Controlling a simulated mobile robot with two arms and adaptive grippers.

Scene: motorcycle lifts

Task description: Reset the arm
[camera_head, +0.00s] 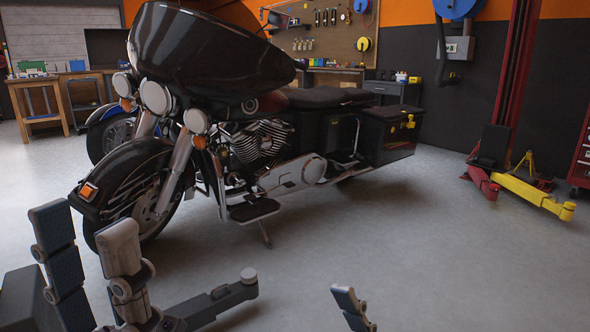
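My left gripper (168,256) is in the lower left. Of what appears to be my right gripper (353,307), only a small dark finger part shows at the bottom edge, right of centre. The rest of it is below the picture, so its opening cannot be told. The arm links are mostly out of view.
A black motorcycle (262,142) stands beyond the grippers, its front wheel close behind the left one in the picture. A lift with a red post (517,62) and yellow arm (533,192) stands at right. A wooden workbench (66,84) is at back left. The middle-right floor is clear.

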